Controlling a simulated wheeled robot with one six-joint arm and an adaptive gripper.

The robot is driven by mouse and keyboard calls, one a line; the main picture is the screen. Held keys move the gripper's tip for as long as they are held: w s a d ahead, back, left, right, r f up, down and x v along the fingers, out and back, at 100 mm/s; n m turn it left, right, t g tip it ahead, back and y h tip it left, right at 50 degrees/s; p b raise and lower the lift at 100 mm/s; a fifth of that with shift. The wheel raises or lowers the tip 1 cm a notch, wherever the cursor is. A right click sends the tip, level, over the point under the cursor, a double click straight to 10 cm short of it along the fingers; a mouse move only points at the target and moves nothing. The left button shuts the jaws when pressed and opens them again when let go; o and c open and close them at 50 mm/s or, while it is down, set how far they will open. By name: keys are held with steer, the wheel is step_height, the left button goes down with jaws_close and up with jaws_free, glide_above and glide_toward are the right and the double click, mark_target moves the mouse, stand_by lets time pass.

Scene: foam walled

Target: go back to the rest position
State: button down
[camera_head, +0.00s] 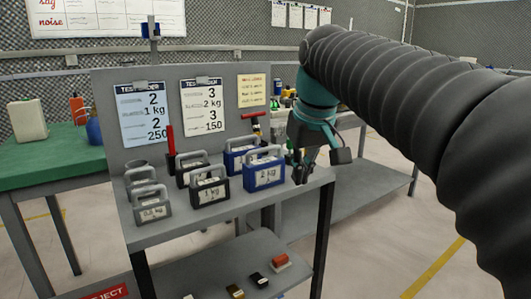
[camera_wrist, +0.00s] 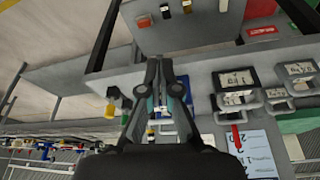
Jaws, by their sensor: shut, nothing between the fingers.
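My gripper (camera_head: 303,168) hangs at the right end of a grey bench, beside the blue weights. In the wrist view my gripper (camera_wrist: 158,68) is shut, with its fingertips together and nothing between them. My arm reaches in from the right of the head view. Several handled weights stand on the bench top (camera_head: 185,225): a blue one (camera_head: 264,173) nearest my gripper, a black one (camera_head: 208,190) marked 1 kg, and a grey one (camera_head: 152,207) at the left.
A back panel (camera_head: 165,145) holds test order sheets. A green table (camera_head: 60,155) with a jug (camera_head: 28,120) stands at left. Floor (camera_head: 380,245) is clear at right.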

steer(key=s+d+f+m, duration=0.1)
steer(key=s+d+f, duration=0.2)
steer(key=s+f, duration=0.3)
steer(key=s+d+f+m+t, duration=0.1)
steer(key=s+d+f, duration=0.2)
steer(key=s+f, duration=0.3)
steer(key=s+d+f+m+t+h, duration=0.1)
steer(key=s+d+f+m, duration=0.1)
steer(key=s+f, duration=0.4)
step_height(320, 180, down, 3)
steer(key=shift+s+d+f, duration=0.1)
steer(key=shift+s+d, duration=0.3)
steer(key=shift+d, duration=0.1)
